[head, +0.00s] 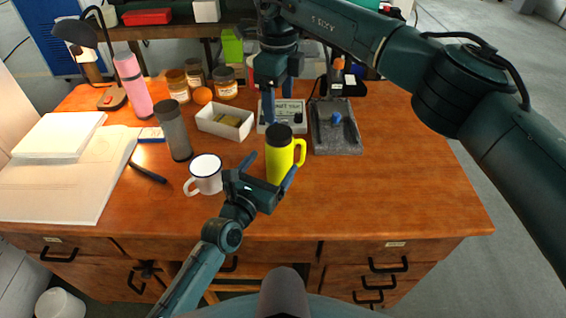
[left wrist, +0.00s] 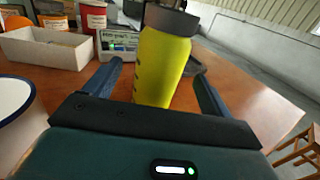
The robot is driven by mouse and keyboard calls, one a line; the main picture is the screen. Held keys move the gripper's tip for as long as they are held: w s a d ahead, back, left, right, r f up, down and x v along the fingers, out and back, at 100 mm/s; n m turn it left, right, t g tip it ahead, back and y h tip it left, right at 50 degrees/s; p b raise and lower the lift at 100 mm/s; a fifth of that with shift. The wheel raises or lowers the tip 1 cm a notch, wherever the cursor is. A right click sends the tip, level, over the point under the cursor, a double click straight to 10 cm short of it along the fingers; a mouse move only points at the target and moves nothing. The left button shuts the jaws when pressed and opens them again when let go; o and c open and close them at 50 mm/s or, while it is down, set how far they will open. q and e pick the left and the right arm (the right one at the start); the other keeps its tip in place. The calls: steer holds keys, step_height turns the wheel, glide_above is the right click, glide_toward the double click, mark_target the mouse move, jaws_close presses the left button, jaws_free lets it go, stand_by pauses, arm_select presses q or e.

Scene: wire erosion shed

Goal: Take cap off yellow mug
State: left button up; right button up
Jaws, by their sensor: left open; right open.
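The yellow mug (head: 279,162) stands upright on the desk, with its handle to the right and a dark cap (head: 279,135) on top. In the left wrist view the yellow mug (left wrist: 162,66) stands between my open fingers, and the lower part of its cap (left wrist: 172,20) shows at the top edge. My left gripper (head: 268,172) is open around the mug's body; I cannot tell whether the fingers touch it. My right gripper (head: 282,105) is open, above and behind the mug, pointing down, with nothing visible between its fingers.
A white enamel mug (head: 206,174) stands close left of my left gripper. A grey tumbler (head: 173,131), a white box (head: 225,121) and a grey tray (head: 335,127) stand around the mug. The desk's right side (head: 420,190) is clear.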

arm_select(q)
steer(key=shift+x, duration=2.75)
steer(key=shift+s, duration=0.1)
steer(key=shift+c, duration=0.2)
